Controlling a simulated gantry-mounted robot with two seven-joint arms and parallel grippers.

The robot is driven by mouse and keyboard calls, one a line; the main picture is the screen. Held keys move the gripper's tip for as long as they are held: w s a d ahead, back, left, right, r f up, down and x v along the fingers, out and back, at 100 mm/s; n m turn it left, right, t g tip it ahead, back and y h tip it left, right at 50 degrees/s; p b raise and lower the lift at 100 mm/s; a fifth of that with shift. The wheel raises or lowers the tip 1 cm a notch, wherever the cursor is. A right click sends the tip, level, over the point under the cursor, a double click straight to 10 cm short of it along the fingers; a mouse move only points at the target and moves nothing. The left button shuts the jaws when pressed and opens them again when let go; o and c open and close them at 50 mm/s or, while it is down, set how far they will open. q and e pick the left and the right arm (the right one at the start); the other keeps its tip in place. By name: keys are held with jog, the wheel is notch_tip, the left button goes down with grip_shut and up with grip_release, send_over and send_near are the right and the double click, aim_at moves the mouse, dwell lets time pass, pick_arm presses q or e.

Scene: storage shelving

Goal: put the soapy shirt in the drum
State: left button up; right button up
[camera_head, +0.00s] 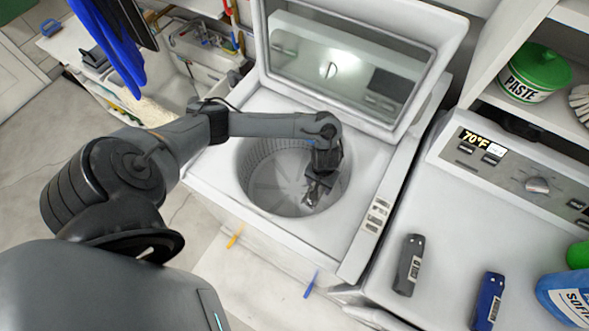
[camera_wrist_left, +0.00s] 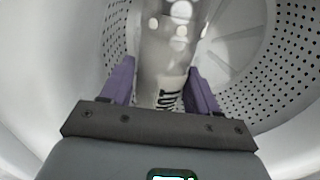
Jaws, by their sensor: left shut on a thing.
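My left gripper (camera_head: 318,188) reaches down into the open drum (camera_head: 258,160) of the top-loading washer. In the left wrist view, the gripper (camera_wrist_left: 162,86) has its purple-padded fingers on either side of a pale grey thing with white, bubble-like spots and dark stripes low down. This appears to be the soapy shirt (camera_wrist_left: 165,55), and the fingers are shut on it. The perforated drum wall (camera_wrist_left: 285,65) surrounds it. In the head view the shirt is too small and hidden to make out clearly. My right gripper is out of view.
The washer lid (camera_head: 449,50) stands raised behind the drum. A second white machine (camera_head: 450,245) at right carries a grey box (camera_head: 409,265), a blue box (camera_head: 488,300) and a blue bottle (camera_head: 565,297). A green-lidded paste tub (camera_head: 535,72) sits on a shelf. A sink (camera_head: 205,65) is at back left.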

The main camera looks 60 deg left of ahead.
pick_arm(q)
jog(key=shift+s+a+f+b, duration=0.65)
jog(key=shift+a+f+b, duration=1.15)
jog(key=shift+f, duration=0.9)
jog(key=shift+s+a+f+b, duration=0.65)
jog(key=shift+a+f+b, duration=1.1)
jog(key=shift+f, duration=0.9)
jog(key=shift+s+a+f+b, duration=0.65)
jog(key=shift+a+f+b, duration=1.15)
jog(key=shift+f, duration=0.9)
jog(key=shift+a, duration=0.15)
jog(key=shift+f, duration=0.2)
jog(key=shift+f, duration=0.45)
jog(key=o, duration=1.1)
